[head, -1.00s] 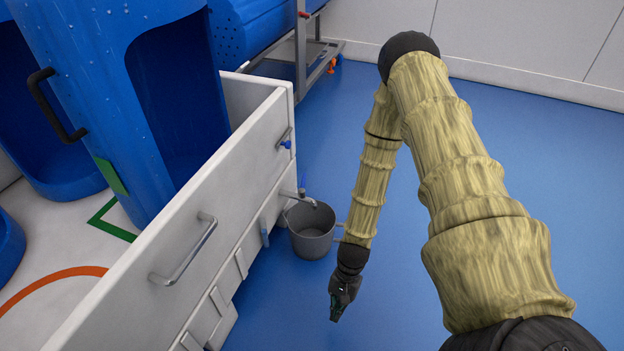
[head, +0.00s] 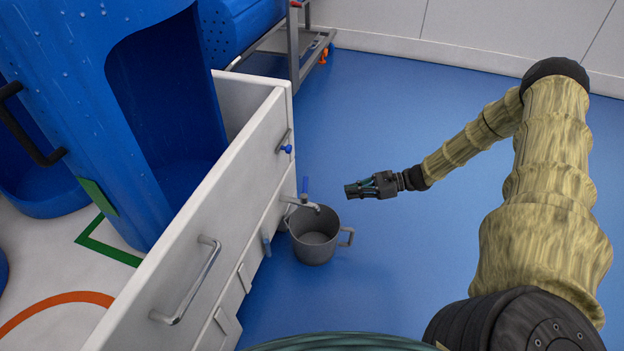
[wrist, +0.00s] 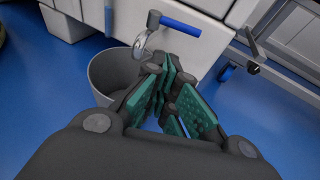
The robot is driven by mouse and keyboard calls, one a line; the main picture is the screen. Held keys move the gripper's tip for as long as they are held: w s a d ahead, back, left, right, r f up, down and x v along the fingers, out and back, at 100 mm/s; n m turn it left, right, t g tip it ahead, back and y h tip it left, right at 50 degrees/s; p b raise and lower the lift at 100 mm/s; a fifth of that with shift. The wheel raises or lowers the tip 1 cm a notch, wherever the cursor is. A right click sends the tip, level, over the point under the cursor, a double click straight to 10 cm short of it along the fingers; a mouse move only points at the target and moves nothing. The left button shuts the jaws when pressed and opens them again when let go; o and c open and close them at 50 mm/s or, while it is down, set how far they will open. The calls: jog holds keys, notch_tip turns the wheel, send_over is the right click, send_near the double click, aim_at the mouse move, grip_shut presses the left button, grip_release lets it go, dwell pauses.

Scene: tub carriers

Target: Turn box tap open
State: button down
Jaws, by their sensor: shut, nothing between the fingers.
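A grey bucket (head: 315,250) with a side handle stands on the blue floor under the spout. Floor to the right is clear.

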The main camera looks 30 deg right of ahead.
jog(key=w+d+r+t, duration=0.1)
jog(key=d+r, duration=0.1)
jog(key=d, duration=0.1)
jog(key=b, duration=0.6)
send_near(305, 189)
jog(key=w+a+f, duration=0.2)
jog(key=w+f, duration=0.2)
jog(key=w, duration=0.1)
jog(key=shift+w+a+m, duration=0.4)
jog(key=shift+w+a, duration=0.1)
jog(key=shift+w, duration=0.05)
jog(key=shift+w, duration=0.1)
jog(key=shift+w+n+y+b, duration=0.1)
jog(key=shift+n+y+b, duration=0.2)
jog(key=shift+y+b, duration=0.1)
